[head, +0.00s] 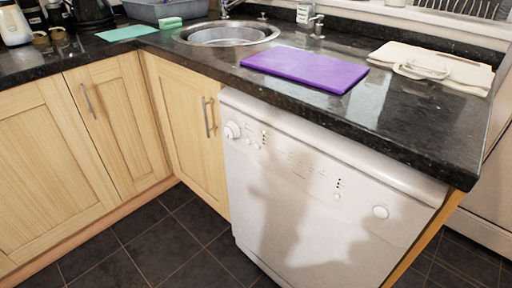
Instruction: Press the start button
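A white dishwasher (300,215) stands under the granite worktop, its door closed. Its control panel runs along the top front. A round white button (381,212) sits at the panel's right end. A white dial (232,130) is at the left end, with small buttons (250,143) beside it. Another small button (336,196) lies below a column of dark marks right of the middle. The panel lettering is too small to read, so I cannot tell from labels which one is the start button. My gripper is not in view.
The black granite worktop (400,120) overhangs the dishwasher. On it lie a purple board (304,69) and a folded beige cloth bag (440,68). A round sink (226,33) is behind. Wooden cupboards (118,120) with metal handles stand left. The dark tiled floor (150,245) is clear.

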